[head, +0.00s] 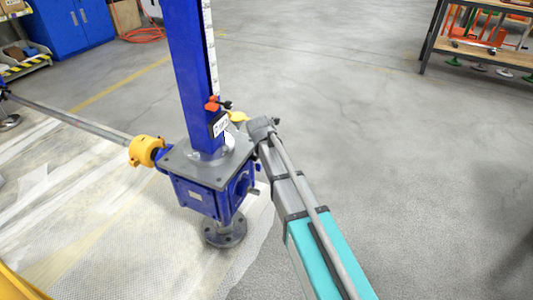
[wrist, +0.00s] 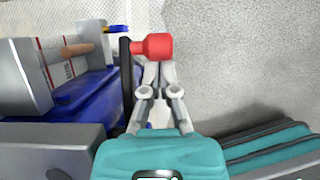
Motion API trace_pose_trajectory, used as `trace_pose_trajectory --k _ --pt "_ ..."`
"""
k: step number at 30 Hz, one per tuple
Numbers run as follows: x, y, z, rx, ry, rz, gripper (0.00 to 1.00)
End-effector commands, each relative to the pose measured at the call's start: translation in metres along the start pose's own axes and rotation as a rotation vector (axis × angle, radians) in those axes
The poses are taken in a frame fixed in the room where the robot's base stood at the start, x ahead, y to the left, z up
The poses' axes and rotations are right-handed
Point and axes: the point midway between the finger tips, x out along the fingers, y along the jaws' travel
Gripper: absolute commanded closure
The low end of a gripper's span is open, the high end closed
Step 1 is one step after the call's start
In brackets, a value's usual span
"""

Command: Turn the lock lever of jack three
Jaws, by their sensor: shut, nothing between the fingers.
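The jack is a tall blue column (head: 188,75) on a blue gearbox with a grey top plate (head: 180,163). A small white label (head: 220,125) is on it, its marking too small to read surely. A small red and black part (head: 212,104) sits on the column above the label. In the wrist view, a red knob (wrist: 157,46) adjoins a dark upright bar (wrist: 126,80), apparently the lever. My gripper (wrist: 155,68) is shut and empty, its tips right at the knob's near side; I cannot tell whether they touch. In the head view the fingertips are not clearly visible beside the column.
A yellow coupling (head: 146,151) joins a long grey shaft (head: 75,122) on the left. The jack stands on a round foot (head: 224,232). A blue cabinet (head: 68,28) and a workbench (head: 480,50) are far behind. The floor on the right is clear.

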Motion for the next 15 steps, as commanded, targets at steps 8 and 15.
trace_pose_trajectory --k 8,15 --pt "0.018 -0.001 0.011 0.005 -0.019 -0.004 1.0" --pt "0.021 0.001 0.015 0.006 -0.019 -0.005 1.0"
